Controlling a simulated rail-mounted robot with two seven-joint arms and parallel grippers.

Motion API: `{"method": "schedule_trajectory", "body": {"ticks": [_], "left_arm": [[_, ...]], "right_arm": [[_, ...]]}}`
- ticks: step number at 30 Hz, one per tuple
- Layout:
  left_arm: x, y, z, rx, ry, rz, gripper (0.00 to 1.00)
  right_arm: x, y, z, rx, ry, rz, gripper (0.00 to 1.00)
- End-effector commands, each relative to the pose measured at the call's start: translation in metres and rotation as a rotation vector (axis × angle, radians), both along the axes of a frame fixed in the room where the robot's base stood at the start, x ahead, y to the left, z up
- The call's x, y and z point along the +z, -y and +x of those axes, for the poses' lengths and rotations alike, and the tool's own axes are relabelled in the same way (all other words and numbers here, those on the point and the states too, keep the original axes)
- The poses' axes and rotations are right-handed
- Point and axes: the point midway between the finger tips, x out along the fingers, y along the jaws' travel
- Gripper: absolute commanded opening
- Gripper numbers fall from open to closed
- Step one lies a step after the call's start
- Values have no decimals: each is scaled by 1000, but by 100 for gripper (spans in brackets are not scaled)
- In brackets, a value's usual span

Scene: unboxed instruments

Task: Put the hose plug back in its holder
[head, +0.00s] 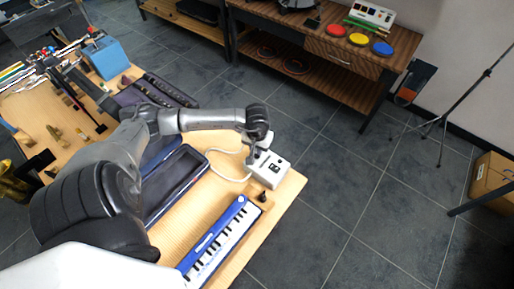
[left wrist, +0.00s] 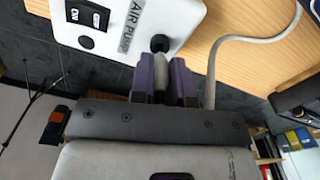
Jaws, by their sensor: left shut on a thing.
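My left gripper (head: 262,147) is shut on the hose plug, a light grey cylinder (left wrist: 160,78) between its two purple-grey fingers in the left wrist view. A round black piece (left wrist: 160,43) shows at the plug's far end, against the pump's edge; I cannot tell whether they touch. The white air pump (head: 268,170) stands near the table's right corner, and its labelled top (left wrist: 110,22) also shows in the left wrist view. The pale hose (head: 228,178) loops left of the pump; it runs behind the gripper in the left wrist view (left wrist: 232,40). I cannot clearly identify the holder. My right gripper is out of view.
A blue melodica (head: 218,240) lies along the table's front right edge. A small black piece (head: 262,196) stands on a wooden block beside it. An open dark case (head: 178,180) lies left of the pump. Floor lies beyond the table's right edge.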

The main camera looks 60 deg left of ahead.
Motion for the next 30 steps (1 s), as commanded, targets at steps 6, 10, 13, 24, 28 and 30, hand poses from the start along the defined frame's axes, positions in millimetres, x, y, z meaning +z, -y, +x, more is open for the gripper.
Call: {"method": "schedule_trajectory", "body": {"ticks": [6,10,13,24,28,30], "left_arm": [[0,0,0,0,0,0,0],[0,0,0,0,0,0,0],[0,0,0,0,0,0,0],[0,0,-1,0,-1,-1,0],[0,0,0,0,-1,-1,0],[0,0,0,0,-1,-1,0]], "right_arm": [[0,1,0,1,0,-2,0],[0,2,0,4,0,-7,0],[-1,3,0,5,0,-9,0],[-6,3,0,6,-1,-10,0],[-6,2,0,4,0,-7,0],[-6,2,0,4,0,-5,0]]}}
